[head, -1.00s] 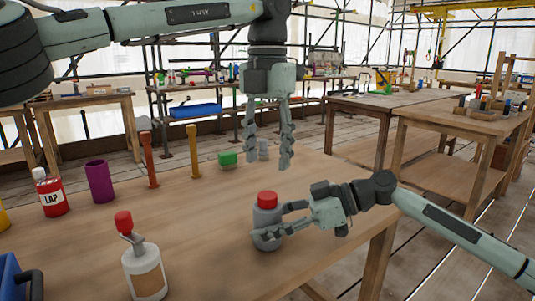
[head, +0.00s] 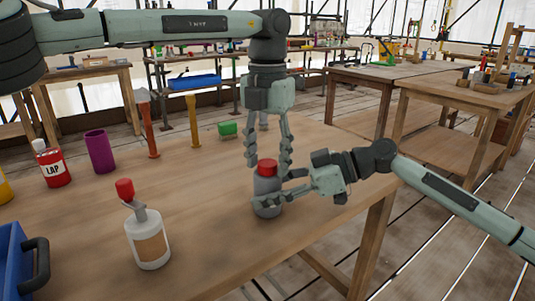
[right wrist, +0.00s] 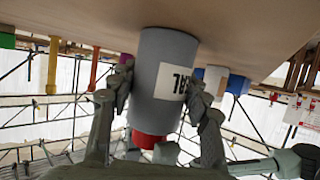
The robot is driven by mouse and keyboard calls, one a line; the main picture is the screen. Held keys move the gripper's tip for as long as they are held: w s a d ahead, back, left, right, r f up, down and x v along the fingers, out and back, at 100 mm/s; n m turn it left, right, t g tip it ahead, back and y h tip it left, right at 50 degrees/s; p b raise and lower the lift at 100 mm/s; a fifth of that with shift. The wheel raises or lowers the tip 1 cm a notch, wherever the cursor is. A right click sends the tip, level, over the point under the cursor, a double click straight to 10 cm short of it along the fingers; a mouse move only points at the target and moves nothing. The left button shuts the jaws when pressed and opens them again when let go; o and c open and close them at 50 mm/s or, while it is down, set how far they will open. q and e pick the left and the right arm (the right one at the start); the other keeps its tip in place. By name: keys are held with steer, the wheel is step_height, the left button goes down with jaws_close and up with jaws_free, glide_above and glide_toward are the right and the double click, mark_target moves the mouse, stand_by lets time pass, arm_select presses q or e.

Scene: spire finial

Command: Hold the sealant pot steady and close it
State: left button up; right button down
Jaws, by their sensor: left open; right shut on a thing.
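The sealant pot (head: 265,187) is a grey cylinder with a red cap (head: 267,167), upright near the front right of the wooden table. My right gripper (head: 280,191) is shut on its grey body from the right. In the right wrist view, the pot (right wrist: 160,75) appears upside down between the fingers, with a white label partly showing and the red cap (right wrist: 150,138) at its end. My left gripper (head: 268,163) points down from above, open, with its fingers on either side of the cap. I cannot tell whether they touch it.
A white bottle (head: 149,240) with a red top stands front left, beside a blue bin (head: 14,262). A red LAP bottle (head: 53,166), purple cup (head: 100,151), orange post (head: 149,131), yellow post (head: 193,123) and green block (head: 228,129) stand farther back. The table's middle is clear.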

arm_select(q)
jaws_close()
steer(key=shift+o, duration=0.8)
jaws_free()
steer(key=shift+r, duration=0.1)
step_height(320, 180, up, 12)
arm_select(e)
steer(key=c, duration=0.6)
jaws_free()
steer(key=shift+c, duration=0.2)
